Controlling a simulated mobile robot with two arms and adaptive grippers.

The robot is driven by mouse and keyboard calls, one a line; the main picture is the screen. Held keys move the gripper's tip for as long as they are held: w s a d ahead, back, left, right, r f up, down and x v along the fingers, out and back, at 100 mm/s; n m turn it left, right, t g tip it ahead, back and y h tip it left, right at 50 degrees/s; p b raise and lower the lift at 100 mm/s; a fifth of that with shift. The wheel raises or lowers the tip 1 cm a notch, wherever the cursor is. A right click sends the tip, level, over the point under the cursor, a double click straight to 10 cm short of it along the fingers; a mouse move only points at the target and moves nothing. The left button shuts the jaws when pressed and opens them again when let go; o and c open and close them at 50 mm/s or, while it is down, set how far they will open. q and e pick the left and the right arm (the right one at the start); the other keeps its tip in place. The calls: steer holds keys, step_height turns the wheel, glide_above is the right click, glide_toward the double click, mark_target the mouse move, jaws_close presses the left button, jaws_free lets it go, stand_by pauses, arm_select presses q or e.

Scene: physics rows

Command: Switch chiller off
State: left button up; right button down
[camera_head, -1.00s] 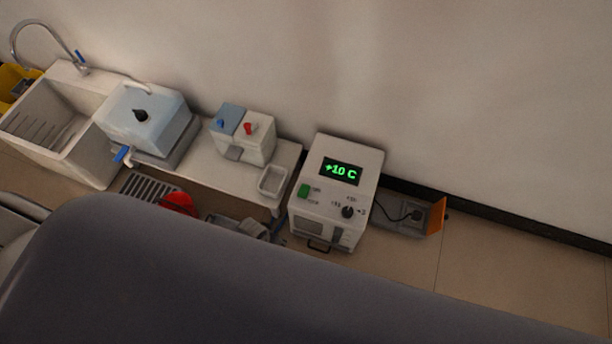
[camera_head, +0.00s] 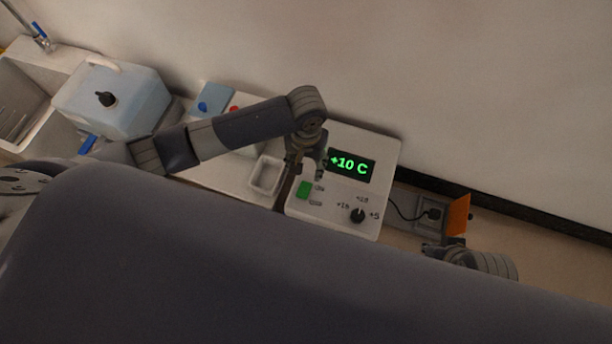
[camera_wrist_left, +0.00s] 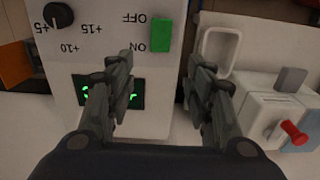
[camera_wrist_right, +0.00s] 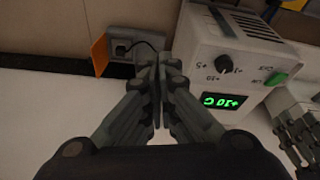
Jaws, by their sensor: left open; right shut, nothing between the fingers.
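The chiller (camera_head: 340,215) is a white box with a lit green display (camera_head: 352,165) reading +10 C. Its green switch (camera_head: 304,189) sits beside ON and OFF labels, which show in the left wrist view with the switch (camera_wrist_left: 161,35). The black dial (camera_head: 357,215) has temperature marks around it. My left gripper (camera_head: 308,173) is open above the chiller's left side; in the left wrist view its fingertips (camera_wrist_left: 160,65) lie either side of the switch's line, apparently not touching it. My right gripper (camera_wrist_right: 158,62) is shut and empty, right of the chiller near the socket.
A socket box (camera_head: 430,212) with a black cable and orange flap (camera_head: 458,214) stands right of the chiller. A small white tray (camera_head: 266,175) and a blue-and-white unit (camera_head: 212,99) are left of it. A water container (camera_head: 112,100) stands by the sink (camera_head: 22,105).

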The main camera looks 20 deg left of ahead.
arm_select(q)
steer(key=b, duration=0.2)
glide_above(306, 184)
step_height(306, 184, down, 5)
steer(key=shift+s+f, duration=0.1)
step_height(306, 184, down, 2)
steer(key=shift+f+b, duration=0.25)
steer(key=shift+b, duration=0.3)
step_height(306, 184, down, 2)
steer(key=shift+f+b, duration=0.2)
steer(key=shift+b, duration=0.25)
steer(key=shift+f, duration=0.25)
arm_select(e)
steer(key=w+a+r+t, duration=0.1)
steer(key=w+t, duration=0.1)
steer(key=w, duration=0.2)
steer(key=w+a+r+t+y, duration=0.1)
steer(key=w+r+t, duration=0.1)
steer(key=w+t, duration=0.1)
steer(key=shift+w+a+r, duration=0.15)
steer(key=shift+w+a, duration=0.25)
steer(key=shift+w, duration=0.5)
arm_select(q)
steer(key=shift+c, duration=0.3)
steer(key=c, duration=1)
